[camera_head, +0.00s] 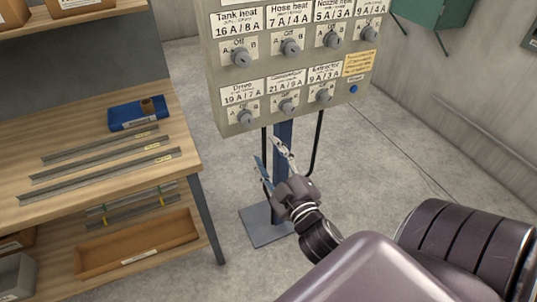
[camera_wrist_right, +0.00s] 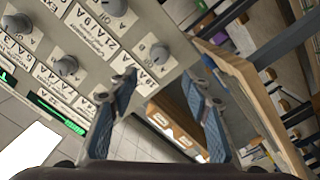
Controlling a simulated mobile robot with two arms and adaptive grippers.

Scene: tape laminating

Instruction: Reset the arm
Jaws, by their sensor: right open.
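My right gripper (camera_head: 274,160) is open and empty in the head view, just below the lower edge of the control panel (camera_head: 222,60). In the right wrist view its two blue-padded fingers (camera_wrist_right: 160,115) stand apart with nothing between them. The panel carries several grey knobs with labels such as Tank heat, Hose heat and Drive, and a blue button (camera_head: 353,89) at its lower right. The panel fills the left of the right wrist view (camera_wrist_right: 90,60). My left gripper is in neither view.
A wooden workbench (camera_head: 60,137) at left holds several metal strips (camera_head: 105,172) and a blue box (camera_head: 137,114). A wooden tray (camera_head: 137,246) sits on its lower shelf. The panel's post (camera_head: 282,140) stands on a floor plate (camera_head: 262,232). Open floor lies between bench and post.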

